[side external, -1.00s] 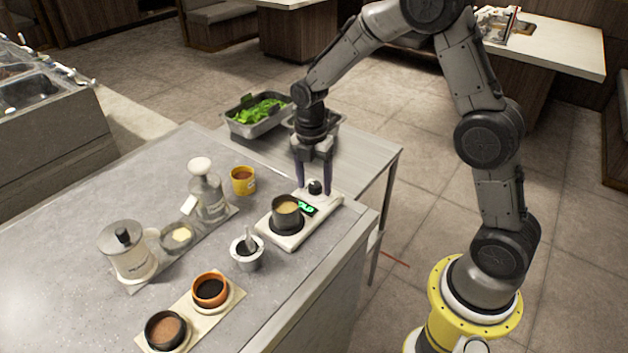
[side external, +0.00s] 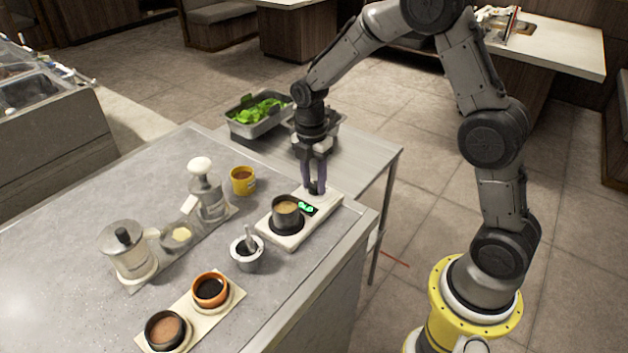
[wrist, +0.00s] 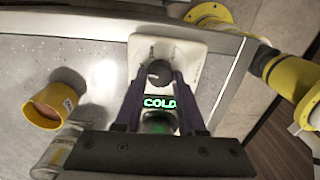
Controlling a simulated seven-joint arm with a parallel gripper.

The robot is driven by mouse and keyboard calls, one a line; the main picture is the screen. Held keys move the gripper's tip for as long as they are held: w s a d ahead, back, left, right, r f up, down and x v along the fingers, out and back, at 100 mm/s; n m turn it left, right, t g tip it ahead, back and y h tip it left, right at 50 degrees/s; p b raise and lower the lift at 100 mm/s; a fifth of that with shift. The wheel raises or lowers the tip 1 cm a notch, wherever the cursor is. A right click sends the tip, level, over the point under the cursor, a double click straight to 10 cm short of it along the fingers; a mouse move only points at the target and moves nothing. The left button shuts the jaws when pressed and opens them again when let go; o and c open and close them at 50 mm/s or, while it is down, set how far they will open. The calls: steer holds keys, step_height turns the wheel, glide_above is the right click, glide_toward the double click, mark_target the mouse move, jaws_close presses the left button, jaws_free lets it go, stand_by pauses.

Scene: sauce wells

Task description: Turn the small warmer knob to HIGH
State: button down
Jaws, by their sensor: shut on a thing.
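The small warmer (side external: 272,235) is a pale slab near the counter's right edge, with a dark pot (side external: 286,215) on its plate. Its green display (wrist: 160,103) reads COLD in the wrist view. The dark round knob (wrist: 159,72) sits just beyond the display in the wrist view. My gripper (side external: 315,188) points straight down over the warmer's far end. Its two fingers are shut on the knob, one on each side, and mostly hide it in the side external view. The pot is largely hidden behind my gripper in the wrist view.
A yellow cup (side external: 243,181) stands left of the warmer. A small white pot with a spoon (side external: 246,254) stands in front of it. Jars (side external: 128,250) and orange and dark bowls (side external: 210,290) are further left and front. A tray of greens (side external: 258,115) sits behind.

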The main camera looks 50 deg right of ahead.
steer(key=m, duration=0.5)
steer(key=shift+r+m, duration=0.1)
steer(key=shift+m, duration=0.2)
steer(key=m, duration=0.5)
steer(key=shift+w+d, duration=0.1)
steer(key=m, duration=0.5)
steer(key=shift+d+m+t+y, duration=0.1)
steer(key=shift+m+t+y, duration=0.2)
steer(key=shift+m, duration=0.1)
steer(key=m, duration=0.5)
steer(key=shift+m, duration=0.3)
steer(key=c, duration=0.5)
jaws_free()
